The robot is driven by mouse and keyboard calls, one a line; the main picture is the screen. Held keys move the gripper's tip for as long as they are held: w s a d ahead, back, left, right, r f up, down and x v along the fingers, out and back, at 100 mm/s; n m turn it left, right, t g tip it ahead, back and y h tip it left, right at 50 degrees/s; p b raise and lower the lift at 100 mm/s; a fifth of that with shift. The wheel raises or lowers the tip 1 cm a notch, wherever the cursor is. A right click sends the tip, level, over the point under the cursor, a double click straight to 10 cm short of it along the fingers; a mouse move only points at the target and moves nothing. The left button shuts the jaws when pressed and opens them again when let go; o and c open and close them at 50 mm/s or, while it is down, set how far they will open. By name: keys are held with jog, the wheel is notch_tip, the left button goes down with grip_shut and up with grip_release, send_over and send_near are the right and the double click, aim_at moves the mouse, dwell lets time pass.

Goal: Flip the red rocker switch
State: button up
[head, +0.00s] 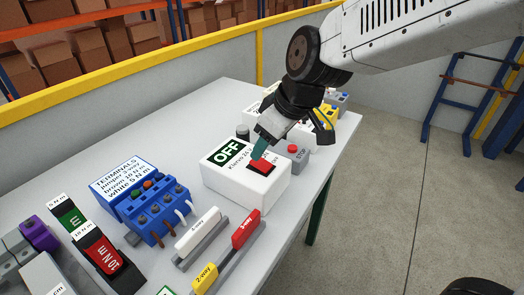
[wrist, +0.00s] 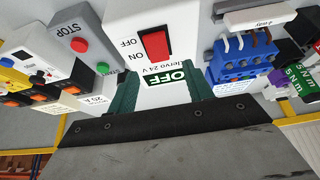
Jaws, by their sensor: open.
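The red rocker switch (head: 262,167) sits in a black frame on top of a white box (head: 232,184) with a green OFF label. I cannot tell whether a fingertip touches the box or the rocker.
A grey STOP box (head: 297,157) with a red button stands right behind the white box. A blue terminal block (head: 155,207) is to the left. Red and yellow handled switches (head: 245,229) are in front. The bench's right edge is near, with open floor beyond.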

jog(key=v, duration=0.3)
jog(key=s+d+m+g+h, duration=0.1)
jog(key=s+d+m+h, duration=0.3)
jog(key=s+d+m, duration=0.6)
jog(key=s+d, duration=0.8)
jog(key=d, duration=0.2)
jog(key=shift+r+g, duration=0.2)
jog(key=shift+g, duration=0.1)
jog(key=shift+d, duration=0.15)
